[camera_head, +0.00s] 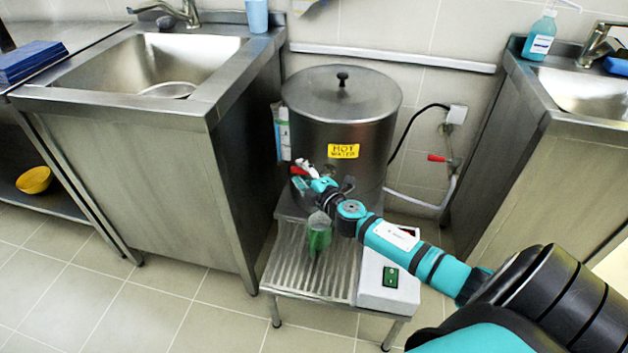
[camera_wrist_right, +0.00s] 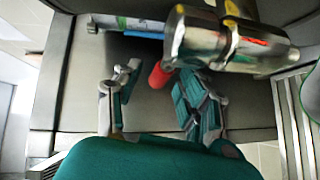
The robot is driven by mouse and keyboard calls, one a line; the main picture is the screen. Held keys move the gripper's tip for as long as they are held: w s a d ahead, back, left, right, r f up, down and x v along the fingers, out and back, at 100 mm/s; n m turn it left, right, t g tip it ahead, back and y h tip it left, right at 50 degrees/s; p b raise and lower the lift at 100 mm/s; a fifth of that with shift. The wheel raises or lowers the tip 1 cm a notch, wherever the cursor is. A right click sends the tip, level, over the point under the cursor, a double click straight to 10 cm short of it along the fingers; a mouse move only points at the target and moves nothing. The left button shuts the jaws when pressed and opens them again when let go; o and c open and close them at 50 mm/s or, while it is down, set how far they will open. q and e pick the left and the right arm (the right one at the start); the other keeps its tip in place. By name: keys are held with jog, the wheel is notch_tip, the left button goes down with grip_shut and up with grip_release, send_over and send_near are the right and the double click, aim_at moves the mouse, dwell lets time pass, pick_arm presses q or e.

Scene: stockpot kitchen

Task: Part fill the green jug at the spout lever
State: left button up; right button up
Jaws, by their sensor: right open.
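The green jug (camera_head: 319,239) stands upright on the ribbed metal stand below the front of the steel hot water pot (camera_head: 340,115). My right arm crosses in front of the pot, just above the jug. My right gripper (camera_head: 306,170) is at the pot's lower front, by the spout lever's red part (camera_head: 297,171). In the right wrist view the fingers (camera_wrist_right: 157,80) are apart, with the red grip (camera_wrist_right: 159,75) showing between them, nearer one finger; contact cannot be told. The metal spout body (camera_wrist_right: 225,45) lies close beyond. The jug's inside is hard to see. My left gripper is out of view.
The ribbed stand (camera_head: 290,272) carries a pale switch box (camera_head: 372,290) at its right. Steel sink units stand left (camera_head: 150,130) and right (camera_head: 540,170). A cable and hose (camera_head: 415,200) run along the wall. Tiled floor is clear at front left.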

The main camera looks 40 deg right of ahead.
jog(key=s+r, duration=0.1)
jog(key=s, duration=0.9)
jog(key=shift+a+r, duration=0.25)
jog(key=shift+a, duration=0.15)
